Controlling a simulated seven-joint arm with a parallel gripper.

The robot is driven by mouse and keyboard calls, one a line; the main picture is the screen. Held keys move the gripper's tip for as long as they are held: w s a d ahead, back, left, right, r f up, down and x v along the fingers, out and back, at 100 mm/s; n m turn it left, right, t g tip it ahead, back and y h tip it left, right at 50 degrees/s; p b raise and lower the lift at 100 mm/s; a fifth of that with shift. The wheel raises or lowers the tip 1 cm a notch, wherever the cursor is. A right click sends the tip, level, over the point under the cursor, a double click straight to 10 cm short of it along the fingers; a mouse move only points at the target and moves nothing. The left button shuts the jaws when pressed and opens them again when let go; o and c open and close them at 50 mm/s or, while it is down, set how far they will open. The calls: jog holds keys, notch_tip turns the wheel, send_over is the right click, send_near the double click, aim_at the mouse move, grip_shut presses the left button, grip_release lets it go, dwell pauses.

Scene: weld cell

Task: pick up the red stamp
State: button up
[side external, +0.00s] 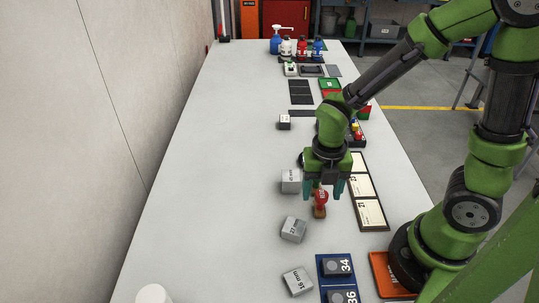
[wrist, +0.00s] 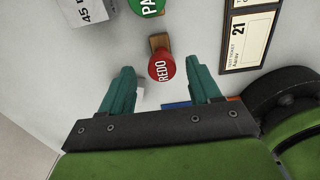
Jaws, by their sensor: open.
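The red stamp (side external: 321,196) stands on the white table below my gripper, with its wooden base showing under the red knob. In the wrist view the red stamp (wrist: 161,68) shows its round top marked "REDO". My gripper (side external: 323,194) points down over it, open. In the wrist view my gripper (wrist: 165,76) has its two teal fingers apart, one to each side of the knob, with nothing held. Whether the fingertips reach down to the knob's level is hard to tell.
A green stamp top (wrist: 148,7) shows close by at the wrist view's upper edge. Grey marked blocks (side external: 294,229) lie to the left and in front. Framed cards (side external: 369,213) lie to the right. Blue numbered trays (side external: 325,272) are in front. The table's left side is clear.

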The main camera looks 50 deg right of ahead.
aim_at(322, 194)
notch_tip(322, 194, down, 4)
jog(key=shift+d+f, duration=0.15)
jog(key=shift+f, duration=0.1)
jog(key=c, duration=1.1)
